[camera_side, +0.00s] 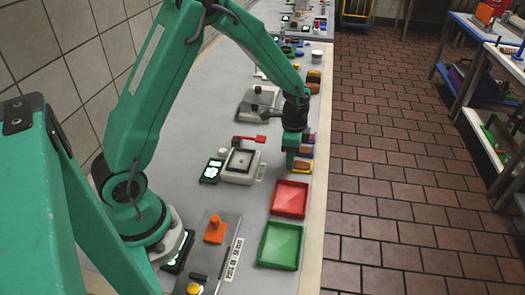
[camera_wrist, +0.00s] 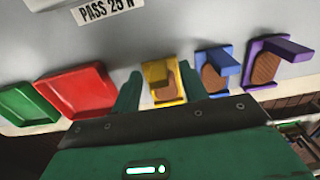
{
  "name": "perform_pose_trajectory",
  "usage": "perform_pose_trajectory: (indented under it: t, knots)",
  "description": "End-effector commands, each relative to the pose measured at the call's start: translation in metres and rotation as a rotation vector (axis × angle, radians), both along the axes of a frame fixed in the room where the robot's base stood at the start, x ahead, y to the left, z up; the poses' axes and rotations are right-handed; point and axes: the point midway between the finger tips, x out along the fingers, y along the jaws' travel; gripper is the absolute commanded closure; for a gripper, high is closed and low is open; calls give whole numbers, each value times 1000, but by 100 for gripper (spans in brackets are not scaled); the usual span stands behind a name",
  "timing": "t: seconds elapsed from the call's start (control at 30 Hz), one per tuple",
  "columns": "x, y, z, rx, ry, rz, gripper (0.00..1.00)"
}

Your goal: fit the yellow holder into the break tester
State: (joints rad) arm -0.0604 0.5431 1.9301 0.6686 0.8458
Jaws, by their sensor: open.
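The yellow holder (camera_wrist: 154,72) lies on the bench with a brown biscuit-like piece in it. In the wrist view it sits between the two fingers of my gripper (camera_wrist: 160,76), which is open. In the side view my gripper (camera_side: 293,160) points down over the holder row and the yellow holder (camera_side: 304,167) is partly hidden behind it. A "PASS 25 N" label (camera_wrist: 107,12) shows in the wrist view.
A red tray (camera_wrist: 78,92) and a green tray (camera_wrist: 28,104) lie on one side of the yellow holder. A blue holder (camera_wrist: 228,63) and a purple holder (camera_wrist: 285,46) lie on the other. A small display (camera_side: 211,171) stands left of the tester. The bench edge is close to the row.

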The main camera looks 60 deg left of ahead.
Motion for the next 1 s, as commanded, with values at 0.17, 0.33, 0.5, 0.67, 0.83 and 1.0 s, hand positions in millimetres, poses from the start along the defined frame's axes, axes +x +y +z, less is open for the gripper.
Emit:
perform_pose_trajectory:
  t: [0.17, 0.33, 0.5, 0.67, 0.83, 1.0]
  knots:
    - [0, 0, 0, 0, 0, 0, 56]
    - [0, 0, 0, 0, 0, 0, 66]
    - [0, 0, 0, 0, 0, 0, 100]
    - [0, 0, 0, 1, -1, 0, 100]
    - [0, 0, 1, 0, -1, 0, 100]
    - [1, 0, 7, 0, -3, 0, 100]
